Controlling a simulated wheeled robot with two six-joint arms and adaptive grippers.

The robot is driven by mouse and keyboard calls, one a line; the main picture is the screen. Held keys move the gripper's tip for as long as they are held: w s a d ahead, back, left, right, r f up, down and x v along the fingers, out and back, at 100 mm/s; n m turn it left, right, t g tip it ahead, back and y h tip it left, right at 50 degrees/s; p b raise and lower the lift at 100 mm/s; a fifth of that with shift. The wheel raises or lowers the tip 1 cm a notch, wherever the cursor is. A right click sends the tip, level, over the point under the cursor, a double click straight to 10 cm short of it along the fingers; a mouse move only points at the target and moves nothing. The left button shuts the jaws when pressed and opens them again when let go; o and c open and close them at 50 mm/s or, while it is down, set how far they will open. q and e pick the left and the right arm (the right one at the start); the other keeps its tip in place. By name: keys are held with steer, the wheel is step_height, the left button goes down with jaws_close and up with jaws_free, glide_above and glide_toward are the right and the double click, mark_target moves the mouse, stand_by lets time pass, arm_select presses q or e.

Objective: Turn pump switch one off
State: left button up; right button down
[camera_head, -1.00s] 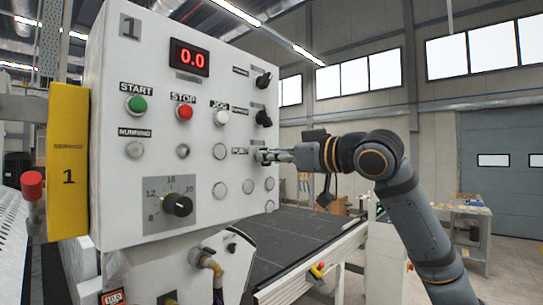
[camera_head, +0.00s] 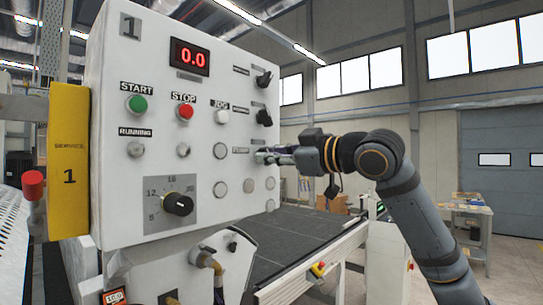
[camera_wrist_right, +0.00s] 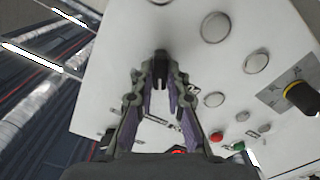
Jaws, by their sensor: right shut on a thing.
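The control panel (camera_head: 125,180) is a white box marked 1. A column of black rotary switches runs down its right side, with an upper switch (camera_head: 264,79) and a middle switch (camera_head: 264,117). The fingers hide most of this knob in the head view. My left gripper is not in view.
The panel also has a green start button (camera_head: 138,104), a red stop button (camera_head: 185,112), a white jog button (camera_head: 221,116) and a black dial (camera_head: 178,204). Round blank buttons sit near my gripper. A dark conveyor (camera_head: 290,240) lies below; the space right of the panel is open.

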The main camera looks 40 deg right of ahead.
steer(key=c, duration=1.3)
jaws_free()
steer(key=shift+s, duration=0.1)
steer(key=shift+c, duration=0.2)
